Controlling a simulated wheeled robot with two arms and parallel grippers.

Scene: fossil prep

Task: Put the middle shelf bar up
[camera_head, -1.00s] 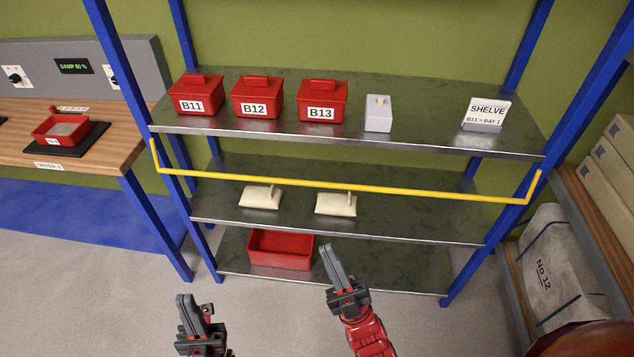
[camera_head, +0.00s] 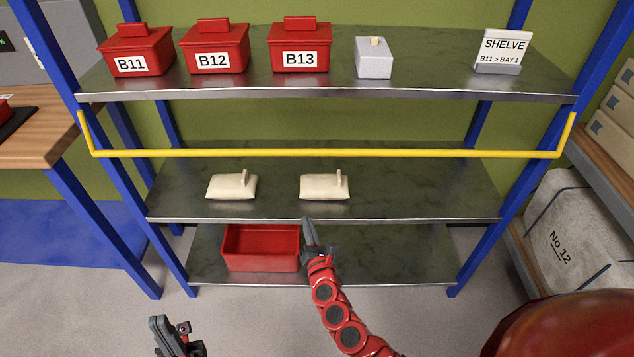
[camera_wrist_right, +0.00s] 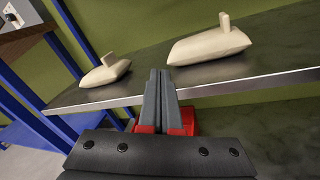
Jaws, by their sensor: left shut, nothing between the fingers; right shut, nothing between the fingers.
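The yellow bar (camera_head: 330,153) runs across the front of the blue shelf rack, between the top shelf and the middle shelf. Its bent ends meet the left and right front posts. My right gripper (camera_head: 308,224) is shut and empty, below the bar at about the height of the middle shelf's front edge. In the right wrist view its closed fingers (camera_wrist_right: 159,78) point at that edge, between two cream blocks. My left gripper (camera_head: 158,322) is shut and empty, low at the left over the floor, well away from the bar.
The middle shelf (camera_head: 420,195) holds two cream handled blocks (camera_head: 325,187). The top shelf (camera_head: 440,75) holds red boxes B11, B12 and B13 (camera_head: 299,48), a grey block (camera_head: 374,60) and a sign (camera_head: 502,52). A red bin (camera_head: 262,250) stands on the bottom shelf. A bench is left.

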